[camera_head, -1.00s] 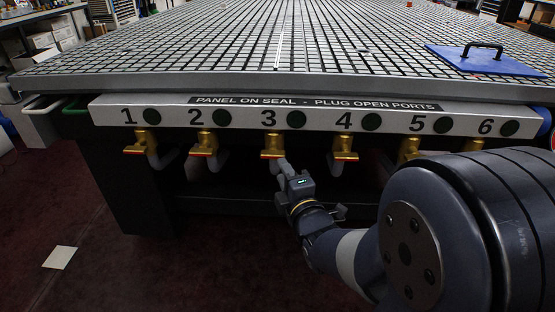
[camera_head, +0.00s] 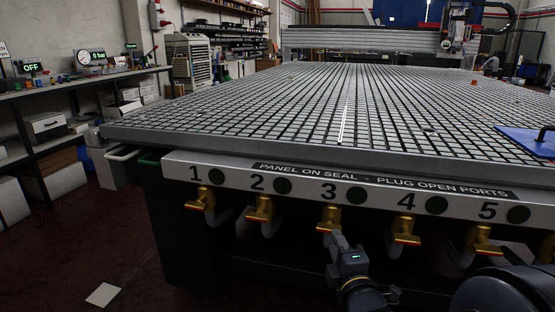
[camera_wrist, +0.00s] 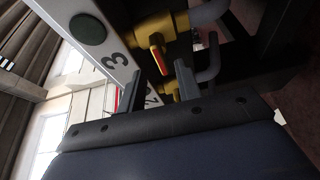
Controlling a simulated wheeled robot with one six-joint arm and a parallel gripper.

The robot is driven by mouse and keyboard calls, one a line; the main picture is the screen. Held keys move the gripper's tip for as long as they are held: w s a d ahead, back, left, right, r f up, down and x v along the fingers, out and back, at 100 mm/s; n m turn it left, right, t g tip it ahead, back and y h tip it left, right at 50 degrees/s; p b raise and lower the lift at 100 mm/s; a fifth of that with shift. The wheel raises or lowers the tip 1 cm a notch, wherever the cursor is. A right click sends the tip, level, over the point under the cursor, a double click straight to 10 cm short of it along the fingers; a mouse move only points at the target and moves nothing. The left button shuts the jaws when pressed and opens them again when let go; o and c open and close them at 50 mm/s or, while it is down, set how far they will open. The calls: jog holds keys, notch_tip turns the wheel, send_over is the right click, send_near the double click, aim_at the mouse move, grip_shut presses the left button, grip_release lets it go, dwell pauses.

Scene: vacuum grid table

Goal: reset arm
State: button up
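My gripper (camera_head: 338,240) is just below the brass valve of port 3 (camera_head: 330,217) at the table's front edge. In the wrist view my gripper (camera_wrist: 158,90) shows two dark fingers well apart with nothing held between them. The port 3 valve (camera_wrist: 152,28) with its red-tipped handle (camera_wrist: 157,55) is just beyond the fingers; I cannot tell whether they touch it. My arm reaches in from the lower right of the head view.
The vacuum grid table (camera_head: 300,110) fills the middle, with a numbered panel (camera_head: 300,180) and several brass valves below it. A blue plate with a handle (camera_head: 525,141) lies on its right side. A bench at left holds a display reading OFF (camera_head: 31,67) and a gauge.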

aim_at(330, 228)
jog(key=w, duration=0.4)
jog(key=w+b, duration=0.1)
jog(key=w, duration=0.1)
jog(key=shift+w+a, duration=0.25)
jog(key=shift+a, duration=0.05)
jog(key=shift+r, duration=0.1)
jog(key=shift+s, duration=0.1)
